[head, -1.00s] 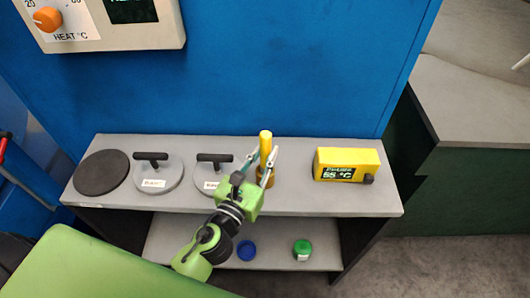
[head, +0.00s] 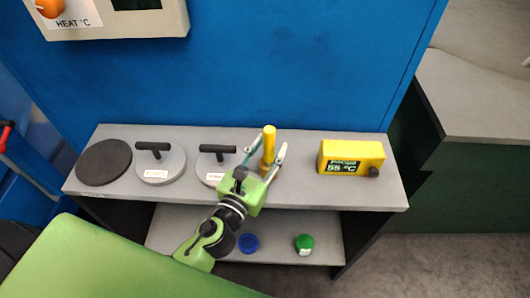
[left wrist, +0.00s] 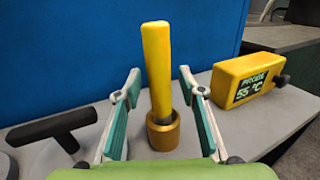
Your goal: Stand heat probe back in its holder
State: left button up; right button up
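The yellow heat probe (head: 269,143) stands in its brass holder (left wrist: 163,131) on the bench's top shelf. In the left wrist view the probe (left wrist: 158,65) is close to upright, its lower end inside the holder's round cup. My left gripper (head: 267,148) is open, with one finger on each side of the probe. The left wrist view shows clear gaps between both fingers and the probe. The probe's tip is hidden in the holder. My right gripper is in neither view.
A yellow readout box (head: 351,157) showing 55 °C stands to the right. Two grey dies with black T-handles (head: 154,147) (head: 217,150) and a black disc (head: 104,162) are to the left. Blue (head: 248,243) and green (head: 304,243) jars are on the lower shelf. A blue panel rises behind.

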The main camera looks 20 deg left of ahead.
pick_arm(q)
jog(key=s+a, duration=0.1)
jog(key=s, duration=1.1)
jog(key=shift+a, duration=0.15)
jog(key=shift+w, duration=0.1)
dwell(0.6)
